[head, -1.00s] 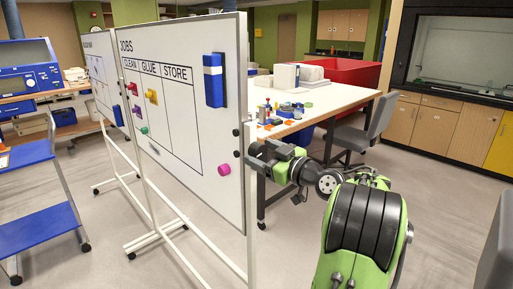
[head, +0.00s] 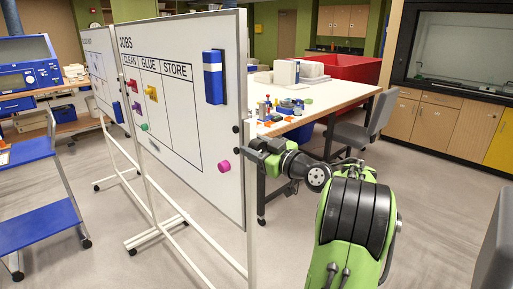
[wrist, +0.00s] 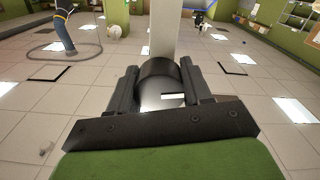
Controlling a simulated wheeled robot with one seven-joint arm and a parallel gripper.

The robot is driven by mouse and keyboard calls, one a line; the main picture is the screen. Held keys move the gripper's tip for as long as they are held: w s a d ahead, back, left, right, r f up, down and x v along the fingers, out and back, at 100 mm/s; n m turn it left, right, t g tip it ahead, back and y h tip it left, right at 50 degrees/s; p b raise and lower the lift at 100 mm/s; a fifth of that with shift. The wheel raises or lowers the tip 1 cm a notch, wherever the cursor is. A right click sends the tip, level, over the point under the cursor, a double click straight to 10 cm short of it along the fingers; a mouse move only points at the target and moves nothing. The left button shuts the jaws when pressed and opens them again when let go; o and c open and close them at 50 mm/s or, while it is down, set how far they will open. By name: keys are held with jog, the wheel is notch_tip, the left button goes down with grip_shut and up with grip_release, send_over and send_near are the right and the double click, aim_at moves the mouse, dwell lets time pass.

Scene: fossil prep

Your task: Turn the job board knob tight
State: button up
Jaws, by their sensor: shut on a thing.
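The job board (head: 222,125) is a white upright panel headed JOBS, with CLEAN, GLUE and STORE columns, in the left half of the head view. My gripper (head: 250,151) is at the board's right edge, beside its white post. In the wrist view my gripper (wrist: 163,88) is shut on the knob (wrist: 160,70), a dark round piece between the two fingers, in front of the white post (wrist: 164,30). In the head view my gripper hides the knob, and its tightness cannot be told.
Colored magnets, including a magenta one (head: 224,166), and a blue holder (head: 213,77) are on the board. A white worktable (head: 345,98) with small items and a grey chair (head: 375,115) stand behind my arm. A blue cart (head: 40,225) is at the left. Floor right of the board is partly clear.

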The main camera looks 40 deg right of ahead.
jog(key=shift+m, duration=0.4)
jog(key=shift+m+p, duration=0.65)
jog(key=shift+m, duration=1.85)
jog(key=o, duration=1.1)
jog(key=shift+c, duration=0.2)
jog(key=s+b, duration=0.1)
jog(key=s, duration=1.4)
jog(key=shift+s+d, duration=0.2)
jog(key=shift+s, duration=0.2)
